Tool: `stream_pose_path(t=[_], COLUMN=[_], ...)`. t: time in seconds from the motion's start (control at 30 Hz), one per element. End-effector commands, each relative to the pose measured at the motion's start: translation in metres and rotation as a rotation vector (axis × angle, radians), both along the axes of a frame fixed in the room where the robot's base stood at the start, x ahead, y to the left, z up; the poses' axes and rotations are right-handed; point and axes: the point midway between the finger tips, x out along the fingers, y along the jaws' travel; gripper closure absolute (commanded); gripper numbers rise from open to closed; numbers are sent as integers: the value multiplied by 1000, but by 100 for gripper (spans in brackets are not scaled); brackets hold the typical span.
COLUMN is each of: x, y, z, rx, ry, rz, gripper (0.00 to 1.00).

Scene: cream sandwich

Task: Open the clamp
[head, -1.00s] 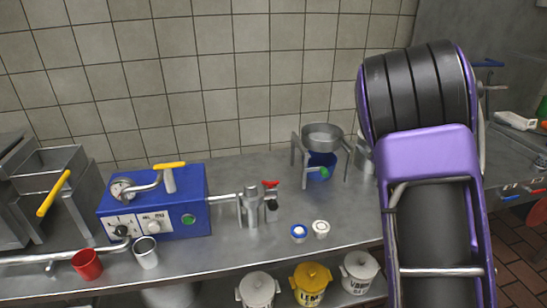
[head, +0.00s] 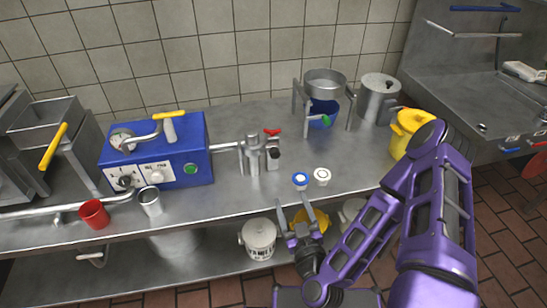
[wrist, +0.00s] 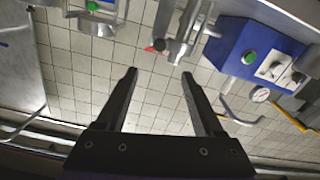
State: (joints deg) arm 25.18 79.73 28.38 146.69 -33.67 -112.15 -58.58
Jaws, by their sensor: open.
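A metal pipe fitting (head: 254,160) stands on the counter at the right end of a blue machine (head: 185,152). It has a red lever (head: 272,132) at its top and a black knob (head: 273,153) on its side; I cannot tell surely which part is the clamp. My gripper (head: 293,208) is open and empty in front of the counter, below and right of the fitting, its fingers pointing towards the wall. In the wrist view the open fingers (wrist: 160,74) frame only wall tiles. The fitting (wrist: 178,38) shows beyond them, near the red lever (wrist: 150,49).
Two small lids (head: 301,180) (head: 322,176) lie near the counter's front edge. A stand with a metal bowl (head: 324,84) and a yellow pot (head: 409,127) are to the right. A red cup (head: 94,213) and a metal cup (head: 150,203) stand left.

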Motion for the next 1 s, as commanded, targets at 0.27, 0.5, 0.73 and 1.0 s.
stream_pose_path(t=[0.27,0.5,0.73,1.0], x=[15,36,65,122], y=[6,9,18,34], z=[-6,-4,4,2], rx=[-13,1,2,2], ry=[2,-14,-12,-10], rz=[14,-4,-3,-3], gripper=[31,31,31,31])
